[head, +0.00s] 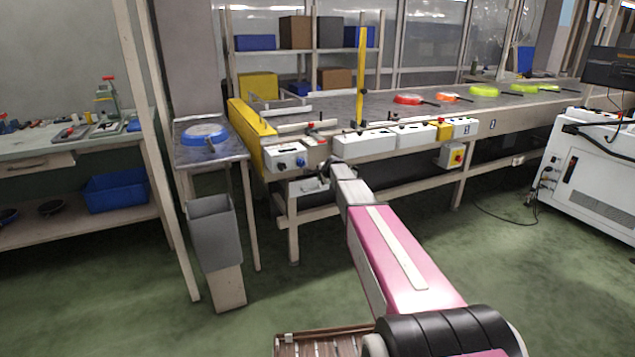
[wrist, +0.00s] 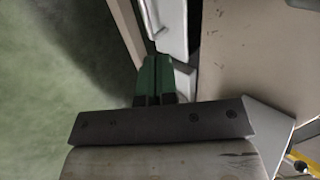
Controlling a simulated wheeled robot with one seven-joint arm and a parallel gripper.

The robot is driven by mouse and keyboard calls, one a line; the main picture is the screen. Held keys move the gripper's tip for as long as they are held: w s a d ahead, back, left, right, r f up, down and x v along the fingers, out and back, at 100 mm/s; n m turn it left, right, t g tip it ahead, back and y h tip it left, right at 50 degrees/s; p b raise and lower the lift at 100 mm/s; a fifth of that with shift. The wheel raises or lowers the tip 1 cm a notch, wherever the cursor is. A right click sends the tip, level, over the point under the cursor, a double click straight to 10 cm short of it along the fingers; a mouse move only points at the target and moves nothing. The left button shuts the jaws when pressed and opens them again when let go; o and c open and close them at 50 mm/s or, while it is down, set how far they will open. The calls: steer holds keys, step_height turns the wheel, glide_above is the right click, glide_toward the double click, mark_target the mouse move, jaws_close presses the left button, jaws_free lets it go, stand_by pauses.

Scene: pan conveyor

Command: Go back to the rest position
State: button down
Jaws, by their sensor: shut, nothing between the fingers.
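My arm reaches forward in the head view, and its end with my gripper (head: 328,170) is at the front edge of the conveyor, just below the white control boxes. The fingers are too small there to make out. In the wrist view my gripper (wrist: 154,72) shows as two green fingers side by side, shut with nothing between them. They point at a grey-white part (wrist: 171,28) of the conveyor front; I cannot tell whether they touch it.
The conveyor (head: 385,106) carries a red pan (head: 407,99), an orange pan (head: 447,97) and several yellow-green ones. A blue pan (head: 203,134) lies on the small side table (head: 188,155). A grey bin (head: 213,228) stands before it. Green floor (head: 300,290) is open in front.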

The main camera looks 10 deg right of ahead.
steer(key=s+f+n+g+h, duration=0.1)
steer(key=s+f+n+g, duration=0.1)
steer(key=s, duration=1.5)
steer(key=s+f+n+g+h, duration=0.1)
steer(key=s+n+g, duration=0.3)
steer(key=s, duration=1.3)
steer(key=s+f+n+g+h, duration=0.1)
steer(key=s+f+n+g, duration=0.2)
steer(key=s+n, duration=0.5)
steer(key=s, duration=1)
steer(key=shift+d+f, duration=0.4)
